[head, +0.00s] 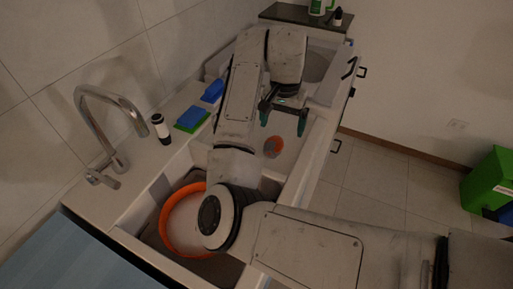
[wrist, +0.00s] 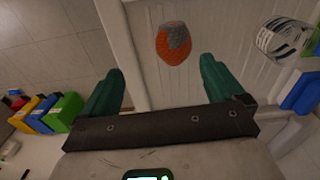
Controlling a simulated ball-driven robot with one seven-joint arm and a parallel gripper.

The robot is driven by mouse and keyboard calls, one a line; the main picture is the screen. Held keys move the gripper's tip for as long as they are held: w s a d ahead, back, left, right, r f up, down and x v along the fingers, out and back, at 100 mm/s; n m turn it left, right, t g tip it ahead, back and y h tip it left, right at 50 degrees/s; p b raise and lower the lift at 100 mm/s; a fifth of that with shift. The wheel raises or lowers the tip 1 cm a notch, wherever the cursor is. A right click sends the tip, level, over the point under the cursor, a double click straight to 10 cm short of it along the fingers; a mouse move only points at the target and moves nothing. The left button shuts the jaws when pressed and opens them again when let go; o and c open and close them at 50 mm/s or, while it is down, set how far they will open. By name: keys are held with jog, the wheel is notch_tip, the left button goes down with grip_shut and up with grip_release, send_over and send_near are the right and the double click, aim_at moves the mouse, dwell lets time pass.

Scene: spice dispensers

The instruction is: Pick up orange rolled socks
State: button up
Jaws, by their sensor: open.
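The orange rolled socks (head: 273,147), orange with a grey patch, lie on the pale surface beside the sink in the head view. In the wrist view the socks (wrist: 173,43) show near the top, beyond the fingertips and roughly between them. My gripper (head: 283,120) is open and empty, with its two dark green fingers apart. It hangs above and a little beyond the socks in the head view. The fingers also show in the wrist view (wrist: 162,76), and do not touch the socks.
An orange-rimmed round bowl (head: 165,222) sits in the sink basin. A tall tap (head: 112,100), a black-and-white dispenser (head: 160,129) and blue-and-green sponges (head: 193,117) stand along the left. Coloured bins (wrist: 48,112) show at left in the wrist view. A raised counter edge borders the socks' surface.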

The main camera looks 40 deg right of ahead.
aim_at(271, 145)
jog(key=shift+w+a, duration=0.5)
jog(key=shift+a, duration=0.2)
notch_tip(271, 145, down, 5)
jog(key=shift+w+a, duration=0.1)
jog(key=shift+w+a+f+p, duration=0.1)
jog(key=shift+f+p, duration=0.1)
jog(key=shift+f, duration=1.15)
jog(key=shift+w+f+p, duration=0.1)
jog(key=shift+f+p, duration=0.05)
jog(key=shift+f, duration=1.2)
jog(key=shift+c, duration=0.2)
jog(key=c, duration=1.1)
jog(key=shift+r, duration=0.15)
